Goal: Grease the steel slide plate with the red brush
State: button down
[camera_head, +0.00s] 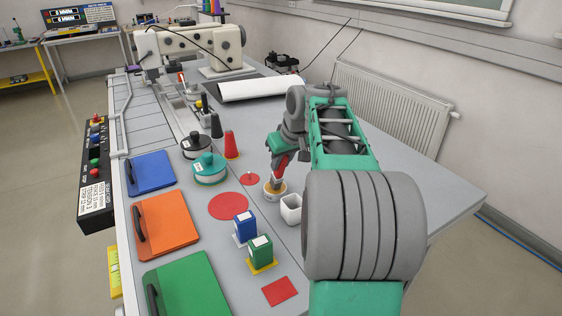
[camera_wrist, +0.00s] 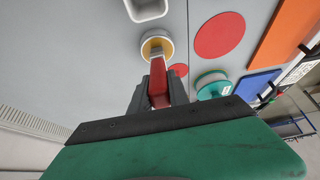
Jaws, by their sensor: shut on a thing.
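The red brush (camera_head: 279,164) is held in my gripper (camera_head: 277,152), tip down, and also shows between the fingers in the wrist view (camera_wrist: 158,84). Its pale lower end is at a small round pot (camera_head: 274,190) with yellow-orange content, also in the wrist view (camera_wrist: 145,44). The tip overlaps the pot's mouth; I cannot tell how deep it is. My gripper (camera_wrist: 159,92) is shut on the brush. I cannot pick out the steel slide plate with certainty; metal parts (camera_head: 184,103) lie by the sewing machine (camera_head: 195,45), far from my gripper.
A white square cup (camera_head: 291,209) stands close beside the pot. A red disc (camera_head: 229,206), a teal spool (camera_head: 209,170), a red cone (camera_head: 231,147) and blue and green boxes (camera_head: 261,252) are nearby. Blue, orange and green pads (camera_head: 166,220) line the left edge. The table's right side is clear.

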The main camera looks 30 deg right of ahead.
jog(key=shift+f, duration=0.1)
dwell(0.3)
notch_tip(320, 180, up, 7)
jog(key=p, duration=0.5)
jog(key=shift+p, duration=0.4)
